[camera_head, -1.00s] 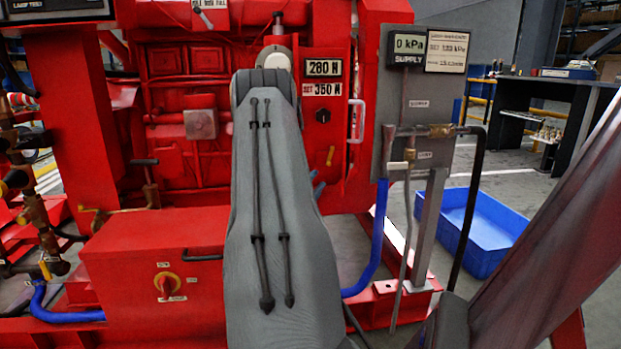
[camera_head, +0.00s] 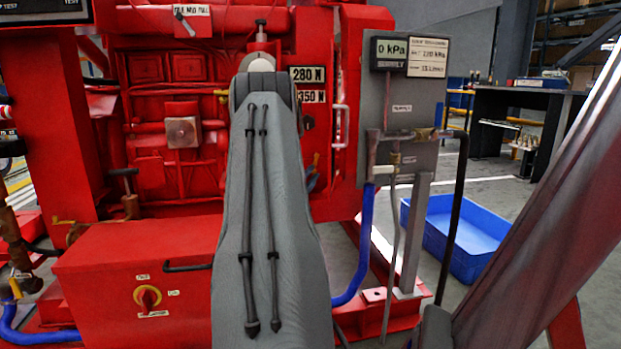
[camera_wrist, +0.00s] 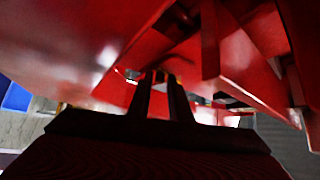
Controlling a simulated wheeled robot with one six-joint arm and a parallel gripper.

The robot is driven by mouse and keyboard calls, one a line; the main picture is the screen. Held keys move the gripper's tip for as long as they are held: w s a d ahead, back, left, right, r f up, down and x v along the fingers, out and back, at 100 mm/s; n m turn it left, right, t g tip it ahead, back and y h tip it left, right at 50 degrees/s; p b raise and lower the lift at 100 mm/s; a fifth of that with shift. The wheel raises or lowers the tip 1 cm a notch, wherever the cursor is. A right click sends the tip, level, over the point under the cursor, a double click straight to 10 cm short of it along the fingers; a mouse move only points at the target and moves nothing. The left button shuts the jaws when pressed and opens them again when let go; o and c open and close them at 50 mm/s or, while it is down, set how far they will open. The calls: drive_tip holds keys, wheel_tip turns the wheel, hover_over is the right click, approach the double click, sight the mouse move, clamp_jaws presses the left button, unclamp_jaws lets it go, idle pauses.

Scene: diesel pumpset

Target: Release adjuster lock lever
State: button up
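In the head view my grey forearm (camera_head: 265,215) rises in front of the red pumpset and hides my gripper. A panel reads 280 N (camera_head: 307,75), with a set plate of 350 N (camera_head: 311,97) below it. A small orange-tipped lever (camera_head: 316,159) shows just right of my forearm; I cannot tell if it is the lock lever. In the wrist view the two dark fingers of my gripper (camera_wrist: 163,78) reach in under red metalwork (camera_wrist: 70,45). A narrow gap shows between them. A dark curved part (camera_wrist: 182,62) is near their tips; contact is unclear.
A white vertical handle (camera_head: 341,126) stands right of the panel. The grey supply board (camera_head: 405,115) has a 0 kPa display (camera_head: 390,48), pipes and a blue hose (camera_head: 360,250). A red box (camera_head: 100,290) with a rotary switch is low left. A blue tub (camera_head: 468,240) lies right.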

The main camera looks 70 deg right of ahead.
clamp_jaws()
drive_tip(key=shift+s+d+f+n+t+h, duration=0.15)
drive_tip(key=shift+s+n+t+h, duration=0.15)
drive_tip(key=shift+n, duration=0.2)
drive_tip(key=shift+s+d+f+n+t+h, duration=0.1)
drive_tip(key=shift+s+d+n+t+h, duration=0.15)
drive_tip(key=shift+n, duration=0.25)
drive_tip(key=shift+s+d+n+t+h, duration=0.1)
drive_tip(key=shift+n+t+h, duration=0.35)
drive_tip(key=shift+n+t, duration=0.35)
drive_tip(key=shift+o, duration=2.2)
unclamp_jaws()
drive_tip(key=shift+s, duration=0.1)
drive_tip(key=p+v, duration=0.2)
drive_tip(key=v, duration=0.5)
drive_tip(key=shift+a+f, duration=0.2)
drive_tip(key=shift+a, duration=0.1)
drive_tip(key=shift+r+p, duration=0.1)
drive_tip(key=shift+p, duration=0.2)
